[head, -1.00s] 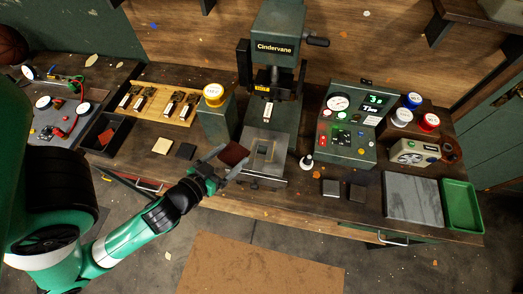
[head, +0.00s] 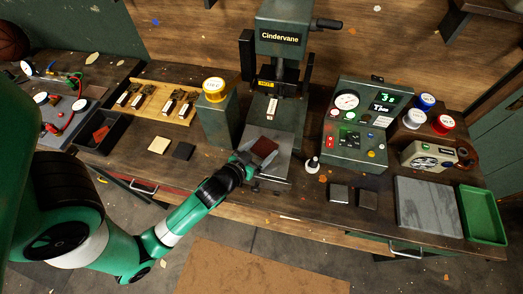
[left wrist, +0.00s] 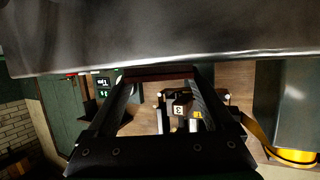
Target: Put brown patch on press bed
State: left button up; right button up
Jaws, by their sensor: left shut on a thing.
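The brown patch (head: 264,148) is a dark red-brown square. My left gripper (head: 246,158) is shut on its near left edge and holds it over the grey press bed (head: 281,166). The patch covers the middle of the bed; I cannot tell whether it touches it. In the left wrist view the patch (left wrist: 160,72) shows edge-on as a thin dark-red strip between the fingertips. The press (head: 280,40), marked Cindervane, stands behind the bed with its head raised. My right gripper is not in view.
A small white-capped bottle (head: 312,165) and the control box (head: 356,125) are on the right. A cream square (head: 159,145) and a black square (head: 183,151) lie on the bench at left.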

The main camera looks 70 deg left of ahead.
pick_arm(q)
jog(key=o, duration=1.1)
jog(key=shift+f, duration=0.1)
jog(key=shift+r, duration=0.2)
jog(key=shift+s+d+r, duration=0.1)
jog(key=shift+s+d, duration=0.15)
jog(key=v, duration=1.1)
jog(key=shift+b, duration=0.4)
jog(key=shift+s, duration=0.15)
